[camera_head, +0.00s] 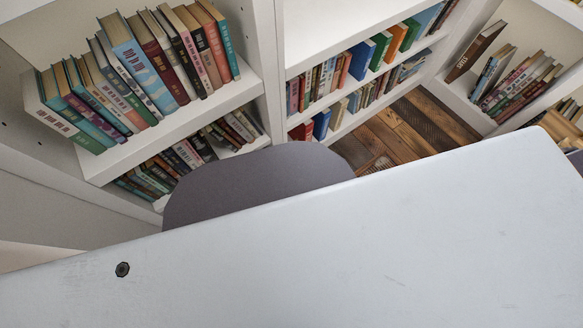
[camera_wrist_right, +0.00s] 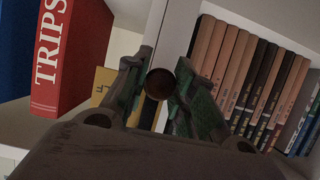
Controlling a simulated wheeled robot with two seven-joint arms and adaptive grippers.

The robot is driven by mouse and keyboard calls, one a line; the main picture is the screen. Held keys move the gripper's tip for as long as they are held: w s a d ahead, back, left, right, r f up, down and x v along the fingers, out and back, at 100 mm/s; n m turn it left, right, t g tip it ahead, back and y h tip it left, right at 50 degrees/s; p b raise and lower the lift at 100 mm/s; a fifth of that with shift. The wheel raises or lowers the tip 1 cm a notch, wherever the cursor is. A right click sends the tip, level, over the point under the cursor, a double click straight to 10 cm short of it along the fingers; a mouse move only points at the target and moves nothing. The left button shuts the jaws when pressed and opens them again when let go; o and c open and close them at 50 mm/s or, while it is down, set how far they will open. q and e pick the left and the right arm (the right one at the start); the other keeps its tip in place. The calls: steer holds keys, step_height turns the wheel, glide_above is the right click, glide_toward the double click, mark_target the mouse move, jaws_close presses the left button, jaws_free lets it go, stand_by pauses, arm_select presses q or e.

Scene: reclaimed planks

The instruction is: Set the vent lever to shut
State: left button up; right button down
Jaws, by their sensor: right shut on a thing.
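In the right wrist view, my right gripper (camera_wrist_right: 160,95) has its two dark green fingers closed on a round dark brown knob (camera_wrist_right: 160,82), which looks like the end of the vent lever. The knob sits between the fingertips. The rest of the lever is hidden behind the fingers and the knob, so its angle cannot be told. No vent or shut mark can be made out. In the head view neither gripper shows.
A large pale panel (camera_head: 330,235) with a dark bolt (camera_head: 122,269) fills the lower head view. A grey rounded shape (camera_head: 250,185) shows behind it. White shelves with books (camera_head: 165,60) stand beyond, above a plank floor (camera_head: 395,135). The wrist view shows a red book (camera_wrist_right: 72,55).

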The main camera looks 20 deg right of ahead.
steer(key=shift+a, duration=0.1)
stand_by(0.3)
steer(key=c, duration=1.1)
jaws_free()
steer(key=shift+c, duration=0.2)
steer(key=shift+s, duration=0.2)
steer(key=v, duration=1.1)
steer(key=shift+s+d+r, duration=0.2)
steer(key=shift+s+d, duration=0.05)
